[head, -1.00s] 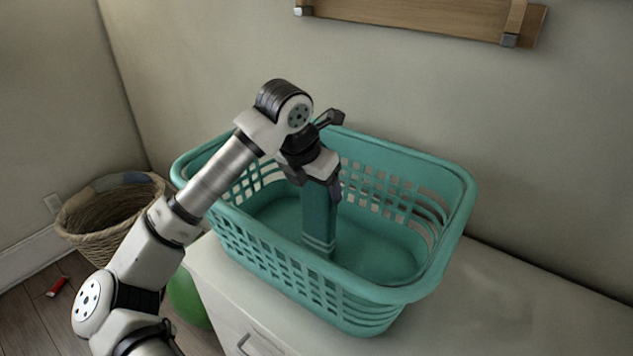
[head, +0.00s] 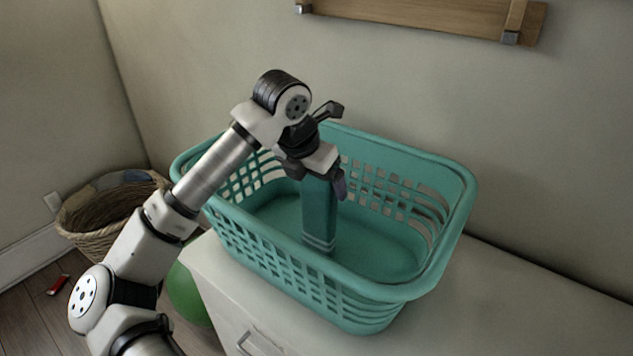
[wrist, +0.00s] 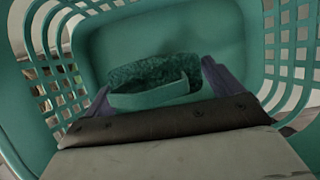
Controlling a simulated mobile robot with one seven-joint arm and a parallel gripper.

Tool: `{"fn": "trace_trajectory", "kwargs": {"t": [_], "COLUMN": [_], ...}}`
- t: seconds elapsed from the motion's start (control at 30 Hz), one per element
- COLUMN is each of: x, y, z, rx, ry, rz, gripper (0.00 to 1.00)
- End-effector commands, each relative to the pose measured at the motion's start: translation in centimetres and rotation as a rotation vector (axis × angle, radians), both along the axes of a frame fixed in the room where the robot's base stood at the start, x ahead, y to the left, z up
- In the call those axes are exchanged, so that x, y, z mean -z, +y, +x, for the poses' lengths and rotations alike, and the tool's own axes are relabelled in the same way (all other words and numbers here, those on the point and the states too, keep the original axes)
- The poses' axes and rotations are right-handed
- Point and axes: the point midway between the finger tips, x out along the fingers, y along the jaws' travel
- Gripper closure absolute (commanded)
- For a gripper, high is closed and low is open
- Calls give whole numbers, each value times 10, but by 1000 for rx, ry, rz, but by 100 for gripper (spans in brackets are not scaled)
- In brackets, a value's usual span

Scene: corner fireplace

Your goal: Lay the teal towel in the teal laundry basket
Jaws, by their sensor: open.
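The teal laundry basket (head: 455,215) stands on the white cabinet, with slotted walls and an open top. The teal towel (head: 319,220), a narrow folded upright bundle with pale stripes near its lower end, is inside the basket. Whether its lower end touches the basket floor is hard to tell. My gripper (head: 322,186) points down into the basket at the towel's top end. In the wrist view the towel (wrist: 150,82) lies between the two fingers, which are spread apart on either side of it. The left finger is hidden in the head view.
The white cabinet top (head: 500,300) is clear to the right of the basket. A wooden wall shelf (head: 420,15) hangs above and behind. A wicker basket (head: 90,235), a green ball (head: 187,295) and a small red object (head: 58,285) are on the floor at left.

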Motion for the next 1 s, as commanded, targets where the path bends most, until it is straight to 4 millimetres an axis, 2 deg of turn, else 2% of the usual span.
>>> {"fn": "trace_trajectory", "kwargs": {"t": [0.3, 0.5, 0.67, 0.87, 0.93, 1.0], "x": [-63, -91, -100, -101, -102, -108], "y": [16, 23, 24, 24, 20, 5], "z": [-21, -31, -35, -35, -36, -41], "rx": [-3, -2, -1, 0, 16, 68], "ry": [-3, -2, 0, 0, -7, -30], "rz": [4, 3, 2, 0, -20, -94], "gripper": [8, 8, 8, 8, 8, 8]}}
